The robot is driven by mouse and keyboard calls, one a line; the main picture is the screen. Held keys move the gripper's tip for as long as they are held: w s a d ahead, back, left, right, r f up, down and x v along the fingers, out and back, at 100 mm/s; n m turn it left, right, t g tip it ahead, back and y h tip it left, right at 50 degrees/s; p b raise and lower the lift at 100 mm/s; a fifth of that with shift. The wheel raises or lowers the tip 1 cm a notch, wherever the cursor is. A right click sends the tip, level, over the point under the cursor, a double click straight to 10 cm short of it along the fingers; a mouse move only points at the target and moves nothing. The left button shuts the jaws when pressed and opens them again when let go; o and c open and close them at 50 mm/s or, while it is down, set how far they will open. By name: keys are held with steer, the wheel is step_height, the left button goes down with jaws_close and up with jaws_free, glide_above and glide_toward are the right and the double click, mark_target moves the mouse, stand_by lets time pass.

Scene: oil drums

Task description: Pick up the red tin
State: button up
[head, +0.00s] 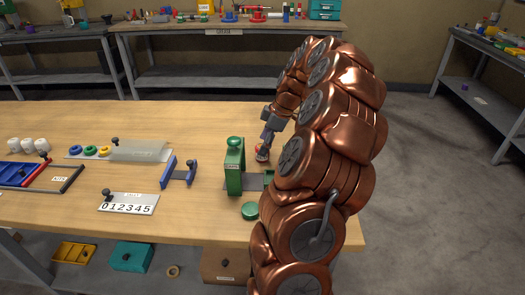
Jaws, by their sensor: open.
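A small red thing (261,157), likely the red tin, shows on the wooden table (215,215) just right of the green stand. Only a little of it shows, since my gripper and copper-coloured arm cover much of it. My gripper (264,148) points down right at it, with its grey fingers open. The fingertips overlap the red thing in this view, and I cannot tell whether they touch it or sit around it.
A green upright stand (234,165) is close left of my gripper, with a round green lid (249,211) in front. A blue bracket (178,174) and a number plate (128,204) lie further left.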

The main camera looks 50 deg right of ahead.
steer(key=shift+x, duration=0.9)
steer(key=shift+c, duration=0.4)
steer(key=shift+r, duration=0.1)
steer(key=c, duration=1.2)
